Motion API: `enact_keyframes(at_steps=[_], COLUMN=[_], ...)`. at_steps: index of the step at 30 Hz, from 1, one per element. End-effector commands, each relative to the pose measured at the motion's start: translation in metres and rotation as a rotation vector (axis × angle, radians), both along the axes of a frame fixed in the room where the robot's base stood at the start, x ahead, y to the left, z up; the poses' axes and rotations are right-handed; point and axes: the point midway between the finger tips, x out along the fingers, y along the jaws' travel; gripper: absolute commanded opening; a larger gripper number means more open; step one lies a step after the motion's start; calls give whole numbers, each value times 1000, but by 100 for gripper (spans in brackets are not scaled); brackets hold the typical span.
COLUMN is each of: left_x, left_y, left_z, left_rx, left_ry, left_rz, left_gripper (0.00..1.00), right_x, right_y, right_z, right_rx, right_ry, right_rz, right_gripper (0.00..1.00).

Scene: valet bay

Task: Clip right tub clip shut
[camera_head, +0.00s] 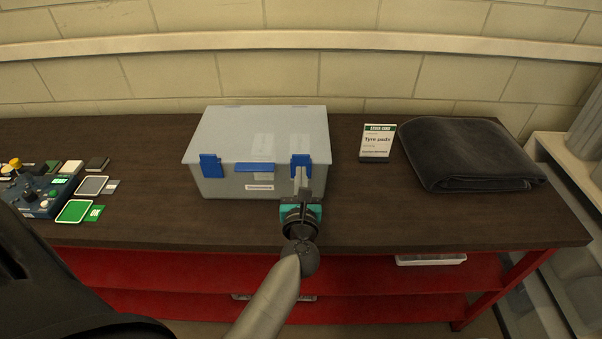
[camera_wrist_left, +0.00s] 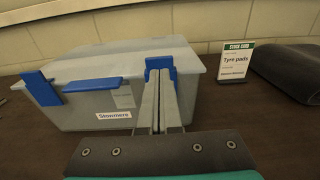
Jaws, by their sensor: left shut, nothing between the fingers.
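The grey translucent tub (camera_head: 255,130) stands on the dark bench with its lid on; it also shows in the wrist view (camera_wrist_left: 120,65). The right tub clip (camera_head: 301,160) is blue, on the right of the front face, and shows behind the fingers in the wrist view (camera_wrist_left: 159,64). My left gripper (camera_head: 300,172) is shut and empty, its fingertips in front of the right clip; touching or apart I cannot tell. The fingers hide the clip's lower part, so its latching is unclear. The blue left clip (camera_head: 211,166) angles outward in the wrist view (camera_wrist_left: 41,88). My right gripper is not visible.
A blue lid tab (camera_head: 254,167) lies between the clips. A control box (camera_head: 40,196) and small cards sit at the left. The bench front is mostly clear.

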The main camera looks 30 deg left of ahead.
Motion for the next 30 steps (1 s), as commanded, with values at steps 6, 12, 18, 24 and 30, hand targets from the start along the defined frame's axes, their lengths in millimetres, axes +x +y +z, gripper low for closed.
enact_keyframes(at_steps=[6, 12, 18, 24, 30], left_x=[-30, -49, -55, -55, -55], left_y=[-18, -30, -33, -33, -33], left_z=[1, 2, 3, 3, 3], left_rx=[-2, -2, -2, -2, -1], left_ry=[3, 1, 0, 0, 0], left_rz=[1, 1, 1, 1, 1], left_gripper=[0, 0, 0, 0, 0], right_x=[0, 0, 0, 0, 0], right_y=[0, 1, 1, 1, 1], right_z=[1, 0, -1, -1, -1], right_rx=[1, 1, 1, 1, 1], right_ry=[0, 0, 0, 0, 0], right_rz=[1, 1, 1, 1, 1], right_gripper=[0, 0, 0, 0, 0])
